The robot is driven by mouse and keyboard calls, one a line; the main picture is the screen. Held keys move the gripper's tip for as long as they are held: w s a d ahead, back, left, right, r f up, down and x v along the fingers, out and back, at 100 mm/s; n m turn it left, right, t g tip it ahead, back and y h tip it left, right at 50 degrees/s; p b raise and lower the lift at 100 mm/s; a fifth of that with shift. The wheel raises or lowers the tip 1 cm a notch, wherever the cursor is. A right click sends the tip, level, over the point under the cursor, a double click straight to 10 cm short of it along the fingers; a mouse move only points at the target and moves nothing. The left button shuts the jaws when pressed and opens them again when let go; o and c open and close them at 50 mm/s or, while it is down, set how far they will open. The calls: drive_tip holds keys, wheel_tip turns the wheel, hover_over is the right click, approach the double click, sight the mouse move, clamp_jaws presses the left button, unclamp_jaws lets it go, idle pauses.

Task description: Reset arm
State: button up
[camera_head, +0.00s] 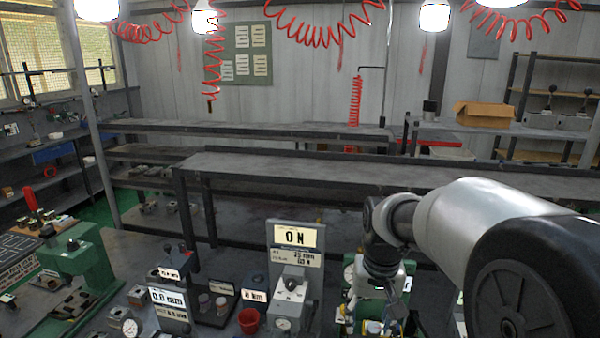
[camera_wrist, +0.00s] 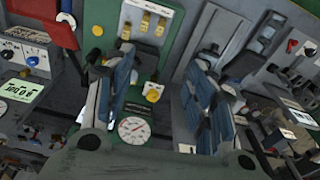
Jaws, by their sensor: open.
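My arm reaches in from the right in the head view, its wrist bent downward over the workbench. My gripper shows in the wrist view (camera_wrist: 165,100), its two blue-grey padded fingers spread apart with nothing between them. In the head view its lower end is partly cut off by the bottom edge. A green valve panel (camera_wrist: 180,20) with brass fittings and a round dial gauge (camera_wrist: 134,130) lies beyond the fingers. The gauge shows close to the left finger; I cannot tell whether they touch.
A green press (camera_head: 75,262) stands at far left. A long empty bench (camera_head: 300,170) crosses behind. Red coiled hoses hang above.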

drive_tip(key=s+r+n+t+b, duration=0.1)
drive_tip(key=s+r+t+b, duration=0.1)
drive_tip(key=s, duration=2.2)
drive_tip(key=shift+r+t+b, duration=0.3)
drive_tip(key=shift+t+b, duration=0.25)
drive_tip(key=shift+t, duration=0.15)
